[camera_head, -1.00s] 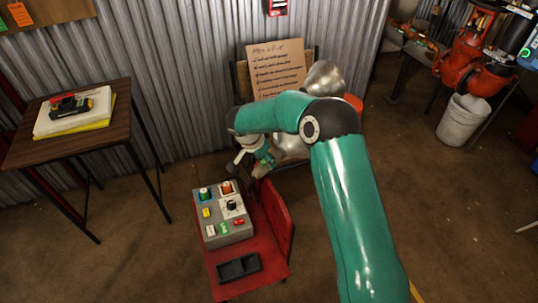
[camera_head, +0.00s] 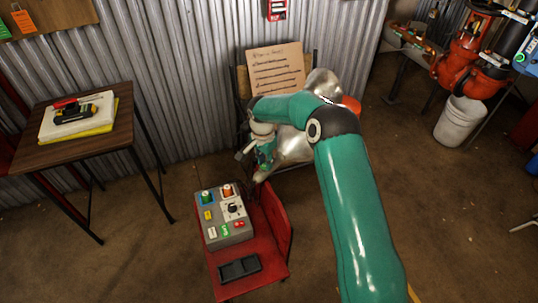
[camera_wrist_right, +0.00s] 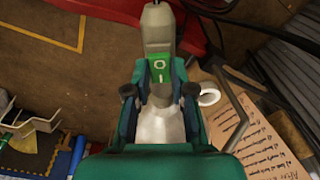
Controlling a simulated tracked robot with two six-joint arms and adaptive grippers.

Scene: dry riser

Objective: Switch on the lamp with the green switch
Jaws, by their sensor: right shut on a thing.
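My right gripper (camera_head: 262,157) is above the far end of a red cart, beside large shiny silver shapes (camera_head: 292,148) partly hidden by my arm. In the right wrist view my right gripper (camera_wrist_right: 160,92) is shut on a grey-beige body (camera_wrist_right: 158,35). This body carries a green rocker switch (camera_wrist_right: 160,70) marked O and I, which shows between the fingers. I cannot tell from these views whether any lamp is lit. My left gripper is not in view.
A grey control box (camera_head: 226,228) with coloured buttons, a knob and a black tray (camera_head: 239,267) sit on the red cart (camera_head: 270,245). A cardboard list (camera_head: 275,70) stands behind. A wooden table (camera_head: 105,125) is at left, a white bucket (camera_head: 461,120) at right.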

